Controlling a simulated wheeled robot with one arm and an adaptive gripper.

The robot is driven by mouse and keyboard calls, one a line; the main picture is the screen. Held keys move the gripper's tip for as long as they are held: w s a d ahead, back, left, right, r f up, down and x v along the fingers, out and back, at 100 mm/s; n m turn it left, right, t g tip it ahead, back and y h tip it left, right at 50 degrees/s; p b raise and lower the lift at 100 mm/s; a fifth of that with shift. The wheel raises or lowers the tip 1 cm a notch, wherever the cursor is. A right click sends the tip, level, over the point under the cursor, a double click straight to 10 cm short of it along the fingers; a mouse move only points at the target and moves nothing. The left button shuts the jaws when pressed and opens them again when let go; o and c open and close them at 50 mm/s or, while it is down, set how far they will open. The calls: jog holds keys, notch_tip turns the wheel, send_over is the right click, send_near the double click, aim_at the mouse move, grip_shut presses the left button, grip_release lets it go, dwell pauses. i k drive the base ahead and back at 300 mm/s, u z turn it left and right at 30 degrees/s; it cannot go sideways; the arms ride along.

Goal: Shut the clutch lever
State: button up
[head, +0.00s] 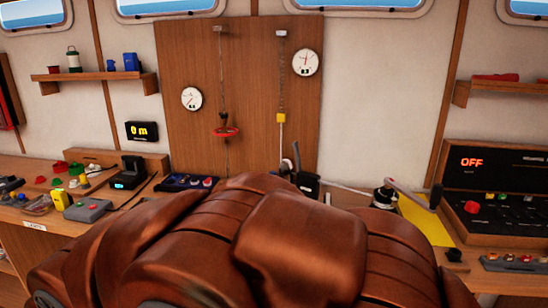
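No lever in the head view carries a label that I can read, so I cannot tell for sure which is the clutch lever. A dark upright lever (296,157) stands at the back of the bench, by a black box-like unit (307,184), and its lower part is hidden. To the right, a grey metal arm (409,191) with a black knob reaches out from a round silver and black hub (384,195). My gripper is not in view. My own copper-coloured body parts fill the lower middle and hide the bench front.
A wooden panel (180,140) holds two dials, hanging chains, a red ring (225,132) and a yellow block (281,118). A black console (495,200) reading OFF stands right, beside a yellow sheet (425,219). The left bench is cluttered, with a grey box (88,210) near its edge.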

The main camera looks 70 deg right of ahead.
aim_at(296, 145)
jog(key=i, duration=2)
jog(key=z, duration=3.7)
jog(key=k, duration=0.65)
jog(key=u, duration=0.6)
jog(key=i, duration=1.05)
jog(key=u, duration=0.65)
